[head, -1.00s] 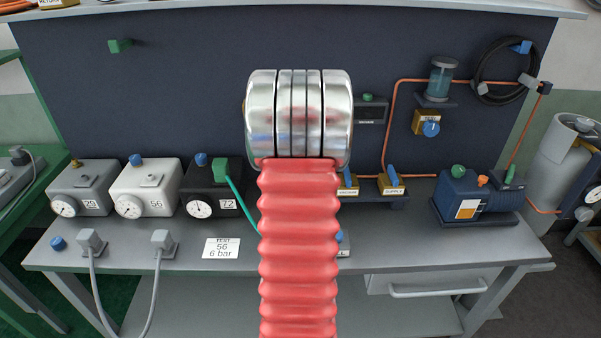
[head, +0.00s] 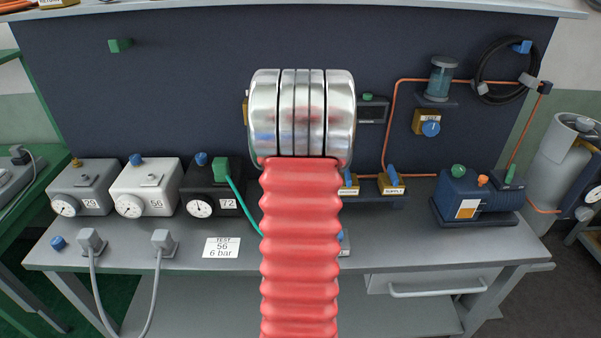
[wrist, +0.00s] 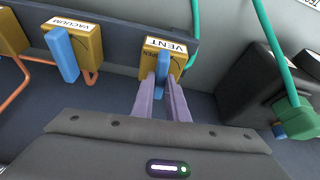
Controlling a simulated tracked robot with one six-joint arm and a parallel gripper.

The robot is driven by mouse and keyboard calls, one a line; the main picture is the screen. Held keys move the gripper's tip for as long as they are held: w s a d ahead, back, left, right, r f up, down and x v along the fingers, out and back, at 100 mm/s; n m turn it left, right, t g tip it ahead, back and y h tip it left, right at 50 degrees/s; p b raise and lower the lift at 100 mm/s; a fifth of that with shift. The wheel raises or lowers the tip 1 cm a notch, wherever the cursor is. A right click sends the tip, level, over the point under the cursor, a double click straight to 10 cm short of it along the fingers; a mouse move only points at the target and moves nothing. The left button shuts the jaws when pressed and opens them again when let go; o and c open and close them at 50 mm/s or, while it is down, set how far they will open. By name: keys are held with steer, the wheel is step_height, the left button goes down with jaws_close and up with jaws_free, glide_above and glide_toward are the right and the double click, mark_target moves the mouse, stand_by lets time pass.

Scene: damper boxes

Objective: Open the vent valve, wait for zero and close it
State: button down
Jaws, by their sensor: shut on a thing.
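The vent valve (wrist: 178,62) is a yellow block labelled VENT in the wrist view. Its blue lever (wrist: 162,72) points along the block, toward me, with part of the word OPEN showing beside it. My gripper (wrist: 163,88) has its two purple fingers shut on this blue lever, one on each side. In the head view my red and silver arm hides the vent valve and my gripper. The gauge on the black box (head: 200,208) marked 72 shows in the head view; its needle is too small to read surely.
The vacuum valve (wrist: 88,45) stands left of the vent valve in the wrist view. The supply valve (head: 391,184) is right of my arm in the head view. A green hose (head: 236,199) runs from the black box behind my arm. Grey and white boxes (head: 145,188) stand left.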

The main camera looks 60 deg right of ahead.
steer(key=shift+s+d+n+t+y, duration=0.15)
steer(key=shift+n+t+y, duration=0.15)
steer(key=shift+n, duration=0.8)
steer(key=shift+s+d+n+t+y, duration=0.15)
steer(key=shift+n+t, duration=0.25)
steer(key=shift+n, duration=0.7)
steer(key=n+y, duration=0.1)
steer(key=n, duration=0.3)
steer(key=shift+d+y, duration=0.1)
steer(key=shift+y, duration=0.25)
steer(key=n+y, duration=0.1)
steer(key=n, duration=0.3)
steer(key=shift+d+n+t+y, duration=0.15)
steer(key=shift+n+t+y, duration=0.15)
steer(key=shift+n+y, duration=0.8)
steer(key=shift+n, duration=1.2)
steer(key=c, duration=1.7)
jaws_free()
steer(key=shift+w, duration=0.1)
steer(key=shift+c, duration=0.2)
